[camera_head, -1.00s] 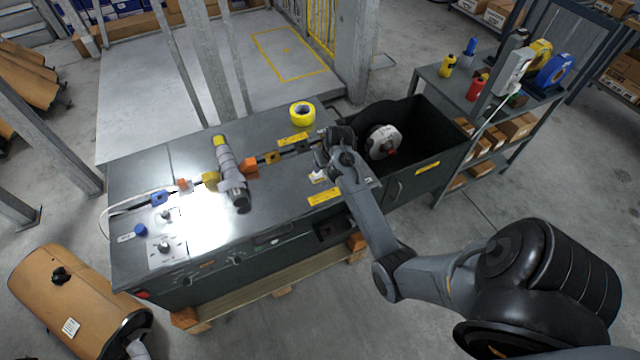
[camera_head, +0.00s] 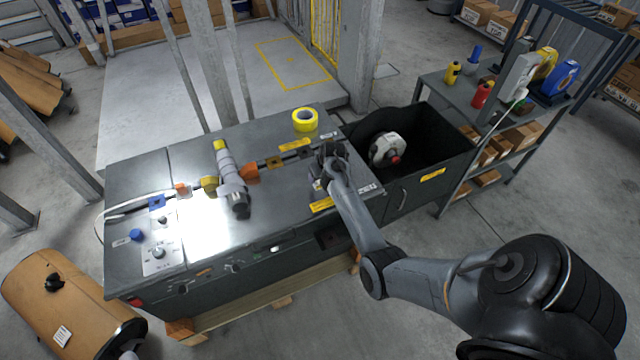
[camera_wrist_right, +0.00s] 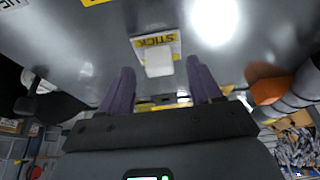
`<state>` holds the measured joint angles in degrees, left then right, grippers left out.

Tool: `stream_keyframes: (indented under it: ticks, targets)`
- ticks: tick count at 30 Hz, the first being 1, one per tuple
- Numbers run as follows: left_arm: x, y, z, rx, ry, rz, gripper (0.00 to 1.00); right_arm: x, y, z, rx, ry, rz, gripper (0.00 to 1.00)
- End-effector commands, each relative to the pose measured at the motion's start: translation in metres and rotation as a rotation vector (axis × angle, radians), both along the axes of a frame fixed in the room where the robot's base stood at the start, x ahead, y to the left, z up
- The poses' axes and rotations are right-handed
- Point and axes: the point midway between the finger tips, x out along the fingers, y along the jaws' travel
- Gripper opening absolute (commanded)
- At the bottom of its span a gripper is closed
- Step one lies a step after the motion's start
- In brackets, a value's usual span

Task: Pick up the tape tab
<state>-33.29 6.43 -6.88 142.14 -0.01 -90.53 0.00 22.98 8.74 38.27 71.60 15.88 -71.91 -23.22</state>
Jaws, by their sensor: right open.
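The tape tab (camera_wrist_right: 158,62) is a small white piece on a yellow label marked "STICK" on the grey bench top, in the right wrist view. In the head view the tab (camera_head: 318,184) is small and partly hidden by my right gripper (camera_head: 324,172). In the wrist view the right gripper (camera_wrist_right: 160,68) has its two purple fingers spread apart, one on each side of the tab in the picture. Nothing is held between them. Whether the fingers touch the bench cannot be told. My left gripper is not in view.
A yellow tape roll (camera_head: 305,119) lies at the bench's back edge. A grey pipe assembly (camera_head: 231,178) with orange and yellow clamps (camera_head: 250,173) lies left of the gripper. A black bin (camera_head: 432,150) holding a white device (camera_head: 386,148) adjoins on the right.

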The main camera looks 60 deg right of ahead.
Motion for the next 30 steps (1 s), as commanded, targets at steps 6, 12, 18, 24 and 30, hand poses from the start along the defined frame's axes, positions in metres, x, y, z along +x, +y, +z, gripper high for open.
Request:
stream_keyframes:
  ticks: [6,12,18,24,30]
  targets:
    - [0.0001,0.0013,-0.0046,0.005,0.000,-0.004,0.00,0.0039,-0.0024,-0.0103,-0.001,-0.001,0.000,0.64]
    - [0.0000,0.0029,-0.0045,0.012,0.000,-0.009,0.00,0.0038,-0.0023,-0.0101,-0.001,-0.001,0.001,0.62]
    - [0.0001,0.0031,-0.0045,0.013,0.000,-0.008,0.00,0.0037,-0.0022,-0.0101,-0.001,-0.001,0.000,0.32]
    - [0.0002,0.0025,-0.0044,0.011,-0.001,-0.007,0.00,0.0037,-0.0021,-0.0103,-0.001,-0.001,0.001,0.05]
    - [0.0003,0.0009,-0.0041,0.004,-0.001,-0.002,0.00,0.0037,-0.0020,-0.0099,-0.001,-0.001,0.001,0.05]
